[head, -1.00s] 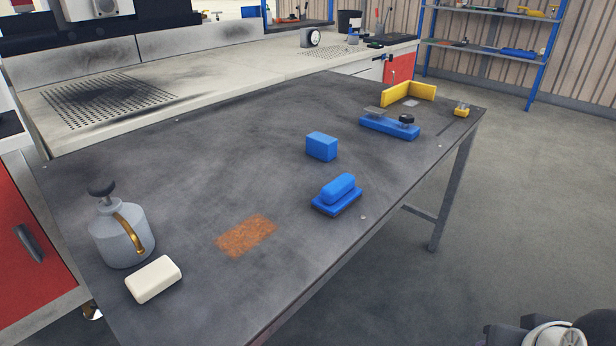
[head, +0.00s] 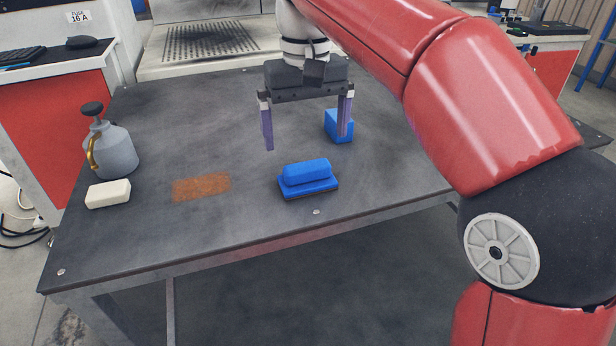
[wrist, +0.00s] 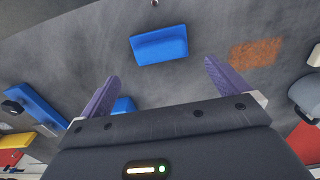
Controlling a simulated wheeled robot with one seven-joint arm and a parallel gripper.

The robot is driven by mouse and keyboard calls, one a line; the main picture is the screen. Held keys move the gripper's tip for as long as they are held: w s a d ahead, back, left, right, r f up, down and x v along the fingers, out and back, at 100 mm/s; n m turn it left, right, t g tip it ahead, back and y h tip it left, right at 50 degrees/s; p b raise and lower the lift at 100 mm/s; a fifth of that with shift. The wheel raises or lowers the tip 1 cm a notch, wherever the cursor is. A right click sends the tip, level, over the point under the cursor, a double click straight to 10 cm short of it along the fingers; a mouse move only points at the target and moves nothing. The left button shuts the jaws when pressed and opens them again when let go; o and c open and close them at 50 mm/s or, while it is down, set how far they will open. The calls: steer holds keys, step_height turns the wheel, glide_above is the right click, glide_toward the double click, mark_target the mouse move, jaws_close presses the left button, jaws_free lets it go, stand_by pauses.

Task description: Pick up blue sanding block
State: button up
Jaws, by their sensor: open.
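The blue sanding block (head: 307,183), with a raised rounded grip on a flat base with a dark underside, rests on the dark table (head: 235,125) near its front edge. It also shows in the wrist view (wrist: 160,46), ahead of and between the fingertips. My gripper (head: 307,142) is open and empty, pointing down above the table, behind the sanding block in the head view. A plain blue box (head: 333,124) stands behind the sanding block, partly hidden by my right finger. In the wrist view the box (wrist: 123,105) shows between my fingers, beside the left one.
A rust-brown patch (head: 201,187), a white bar (head: 108,194) and a grey oil can (head: 112,150) are on the table's left. In the wrist view, a blue fixture (wrist: 38,106) and a yellow piece (wrist: 15,140) are at left. Table around the sanding block is clear.

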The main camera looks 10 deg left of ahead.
mark_target(307, 165)
steer(key=f, duration=0.2)
steer(key=f+b, duration=0.1)
steer(key=f, duration=0.1)
steer(key=f+b, duration=0.1)
steer(key=f, duration=0.2)
steer(key=shift+s+d+f, duration=0.1)
steer(key=shift+s, duration=0.15)
steer(key=shift+c, duration=0.3)
steer(key=c, duration=0.8)
